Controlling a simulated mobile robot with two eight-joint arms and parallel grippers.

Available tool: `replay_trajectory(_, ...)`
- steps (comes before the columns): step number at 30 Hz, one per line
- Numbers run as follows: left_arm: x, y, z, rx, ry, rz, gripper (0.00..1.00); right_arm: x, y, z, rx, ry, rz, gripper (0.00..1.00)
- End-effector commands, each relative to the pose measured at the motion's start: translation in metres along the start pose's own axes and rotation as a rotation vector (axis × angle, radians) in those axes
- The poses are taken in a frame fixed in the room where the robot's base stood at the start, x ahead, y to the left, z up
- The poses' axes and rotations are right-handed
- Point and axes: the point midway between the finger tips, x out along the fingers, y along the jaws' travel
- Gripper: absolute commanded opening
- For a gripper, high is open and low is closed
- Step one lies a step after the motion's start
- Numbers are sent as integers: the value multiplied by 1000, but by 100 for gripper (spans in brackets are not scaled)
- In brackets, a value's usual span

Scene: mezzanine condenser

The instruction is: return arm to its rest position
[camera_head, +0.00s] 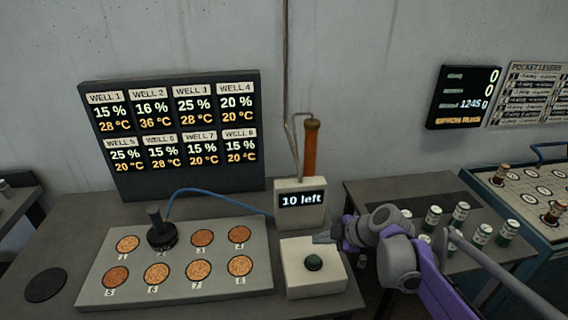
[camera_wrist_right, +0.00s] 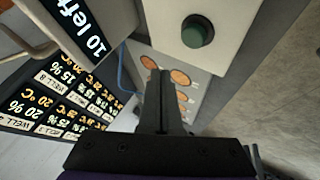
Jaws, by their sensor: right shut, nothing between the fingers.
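My right gripper (camera_head: 324,238) reaches in from the right on a purple and grey arm. Its tips are above the back edge of a white box (camera_head: 300,282) with a green button (camera_head: 314,263). The gripper is shut and empty. In the right wrist view the two fingers (camera_wrist_right: 163,78) lie together, with the green button (camera_wrist_right: 197,31) beyond them; the fingers are apart from it. My left gripper is in neither view.
A tray (camera_head: 103,283) with numbered wells stands on the left, with a black knobbed probe (camera_head: 160,230) over well 2. A dispenser (camera_head: 300,204) reading "10 left" stands behind the button box. Several small jars (camera_head: 432,217) stand on the right table, close to my arm.

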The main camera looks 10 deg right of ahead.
Motion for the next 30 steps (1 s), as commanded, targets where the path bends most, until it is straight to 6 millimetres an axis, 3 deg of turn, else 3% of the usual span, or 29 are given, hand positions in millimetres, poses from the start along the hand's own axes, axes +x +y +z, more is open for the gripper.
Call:
replay_trajectory(5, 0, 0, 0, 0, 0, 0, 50, -8, -23, -7, 114, -42, -21, 0)
replay_trajectory(13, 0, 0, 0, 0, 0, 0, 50, -44, -121, -14, 621, -256, -13, 0)
replay_trajectory(21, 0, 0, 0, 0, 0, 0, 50, -75, -214, 5, 1115, -437, 167, 0)
replay_trajectory(25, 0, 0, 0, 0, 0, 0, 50, -83, -241, 16, 1270, -473, 258, 0)
replay_trajectory(30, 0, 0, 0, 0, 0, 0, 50, -87, -255, 23, 1364, -486, 321, 0)
